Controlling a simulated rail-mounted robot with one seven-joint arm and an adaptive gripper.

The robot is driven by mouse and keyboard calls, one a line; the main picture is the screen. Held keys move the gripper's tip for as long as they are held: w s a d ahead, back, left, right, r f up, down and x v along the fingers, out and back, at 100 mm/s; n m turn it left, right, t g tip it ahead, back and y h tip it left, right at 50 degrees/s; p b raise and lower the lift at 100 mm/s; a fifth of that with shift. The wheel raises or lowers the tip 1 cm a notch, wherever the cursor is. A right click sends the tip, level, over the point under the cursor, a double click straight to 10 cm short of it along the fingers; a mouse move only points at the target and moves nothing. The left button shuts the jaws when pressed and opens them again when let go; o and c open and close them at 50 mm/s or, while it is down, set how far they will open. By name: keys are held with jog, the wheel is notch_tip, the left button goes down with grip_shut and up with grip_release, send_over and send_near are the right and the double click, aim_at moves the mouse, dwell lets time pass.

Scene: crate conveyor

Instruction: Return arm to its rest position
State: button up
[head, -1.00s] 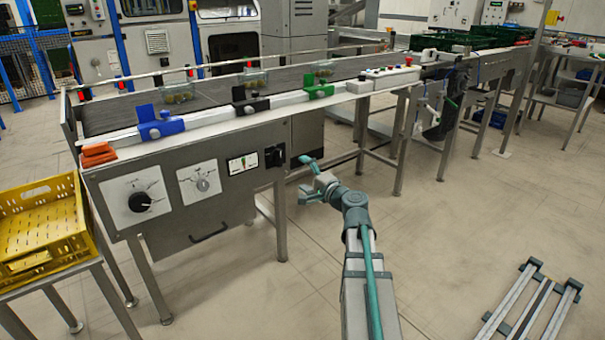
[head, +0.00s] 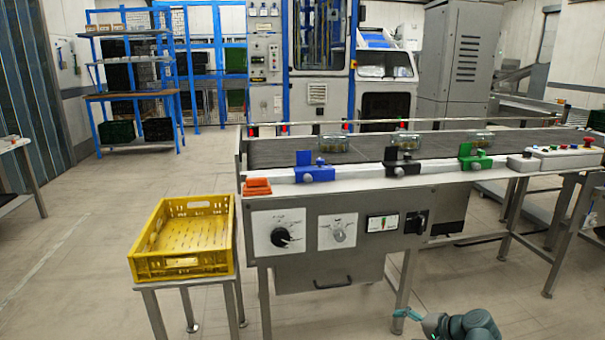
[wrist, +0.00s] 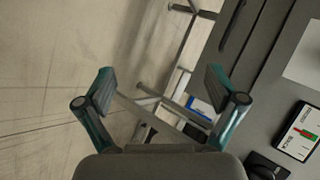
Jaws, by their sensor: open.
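My gripper (wrist: 160,90) shows in the wrist view with its two teal-edged fingers spread wide and nothing between them. Past the fingers are floor, metal legs and the grey conveyor front. In the head view only a small part of my gripper (head: 407,314) shows at the bottom edge, low in front of the conveyor and apart from it; the rest of it is cut off or hidden.
The conveyor (head: 365,151) carries several clear containers, with blue, black and green clamps along its front rail. An empty yellow crate (head: 184,266) sits on a stand at left. Orange blocks (head: 257,187) lie at the conveyor's left corner. Floor at left is open.

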jog(key=s+a+f+n+g, duration=0.1)
jog(key=s+a+f+g, duration=0.25)
jog(key=s+f, duration=0.3)
jog(key=s+a+f+n+g+h, duration=0.1)
jog(key=s+a+f+g, duration=0.1)
jog(key=s+f+g, duration=0.35)
jog(key=s+a+f+n+g, duration=0.2)
jog(key=s+a+f, duration=0.1)
jog(key=s+f, duration=0.45)
jog(key=s+a+f+n+g+h, duration=0.2)
jog(key=s+g, duration=0.2)
jog(key=s, duration=0.6)
jog(key=s+a+f+n+g+h, duration=0.1)
jog(key=s+f+g+h, duration=0.2)
jog(key=s, duration=0.7)
jog(key=s+a+f+n+g+h, duration=0.2)
jog(key=s+g, duration=0.2)
jog(key=s, duration=0.6)
jog(key=w+r+t+p, duration=0.3)
jog(key=r+p, duration=0.5)
jog(key=p, duration=0.6)
jog(key=w+r+t+p, duration=0.4)
jog(key=r+p, duration=0.4)
jog(key=p, duration=0.7)
jog(key=shift+d+m, duration=0.25)
jog(key=shift+m, duration=0.15)
jog(key=shift+f, duration=0.15)
